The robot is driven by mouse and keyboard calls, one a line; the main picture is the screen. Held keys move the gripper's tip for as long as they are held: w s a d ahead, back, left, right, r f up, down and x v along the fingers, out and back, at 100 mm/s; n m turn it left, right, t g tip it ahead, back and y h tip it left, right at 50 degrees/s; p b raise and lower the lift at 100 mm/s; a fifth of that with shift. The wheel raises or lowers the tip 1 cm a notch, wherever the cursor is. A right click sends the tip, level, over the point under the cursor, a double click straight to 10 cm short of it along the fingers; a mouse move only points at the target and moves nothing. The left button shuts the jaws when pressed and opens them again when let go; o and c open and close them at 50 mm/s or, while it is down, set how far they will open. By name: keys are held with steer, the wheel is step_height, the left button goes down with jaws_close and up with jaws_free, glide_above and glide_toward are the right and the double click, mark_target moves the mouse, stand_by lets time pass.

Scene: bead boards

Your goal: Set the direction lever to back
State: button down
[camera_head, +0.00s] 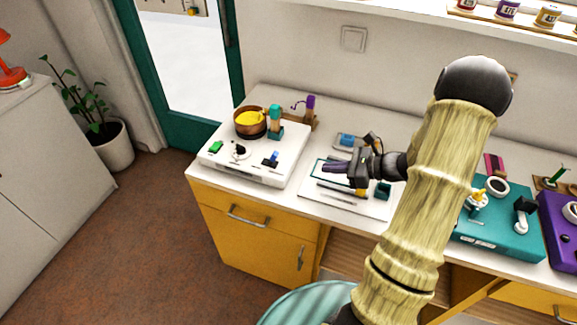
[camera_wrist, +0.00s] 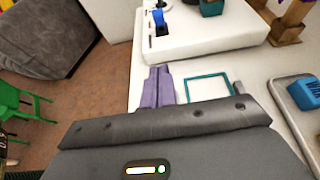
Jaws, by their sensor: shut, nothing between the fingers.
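A white board (camera_head: 262,168) stands on the counter at the left. A small blue lever (camera_head: 273,156) on a dark base is near its front right corner. The blue lever also shows at the top of the wrist view (camera_wrist: 158,17). No label is readable, so I cannot tell for sure that it is the direction lever. My gripper (camera_head: 330,167) is to the right of the white board, above a sheet with a teal frame. Its purple fingers (camera_wrist: 158,86) are shut and empty, pointing toward the board, apart from the blue lever.
The white board also holds a green switch (camera_head: 216,147), a wooden bowl with yellow contents (camera_head: 250,121) and a teal-topped post (camera_head: 275,116). A blue block on a grey tray (camera_head: 347,140) lies behind my gripper. A teal board (camera_head: 500,235) stands at the right.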

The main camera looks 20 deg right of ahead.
mark_target(273, 158)
steer(key=shift+w+d, duration=0.15)
steer(key=x, duration=1)
steer(key=shift+w+p, duration=0.1)
steer(key=shift+p, duration=0.3)
steer(key=shift+w+a+r+p, duration=0.2)
steer(key=shift+w+a+r, duration=0.2)
steer(key=shift+a, duration=0.15)
steer(key=shift+w+a+r+p, duration=0.2)
steer(key=shift+w+a+r, duration=0.15)
steer(key=shift+a, duration=0.2)
steer(key=shift+w+a+r, duration=0.15)
steer(key=shift+w+a, duration=0.15)
steer(key=shift+a, duration=0.1)
steer(key=shift+w+d, duration=0.1)
